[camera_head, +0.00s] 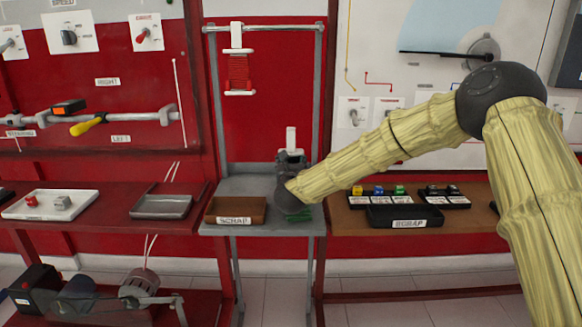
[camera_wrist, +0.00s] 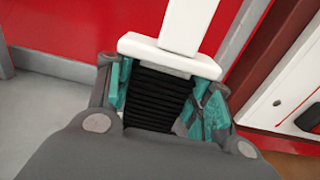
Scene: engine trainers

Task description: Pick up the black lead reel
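The black lead reel (camera_wrist: 158,98) shows in the wrist view, with dark windings below a white end piece and a white upright bar. My gripper (camera_wrist: 160,112) has its teal finger pads on both sides of the windings, and they appear to touch them. The reel's lower end is hidden by my gripper. In the head view, my gripper (camera_head: 291,183) is low over the grey bench, and the reel's white bar (camera_head: 291,138) rises above it. I cannot tell whether the reel rests on the bench.
A red reel (camera_head: 239,72) hangs from the frame's crossbar (camera_head: 270,27). A brown scrap tray (camera_head: 236,210) is left of my gripper on the grey bench (camera_head: 253,187). A green thing (camera_head: 298,217) lies below my gripper.

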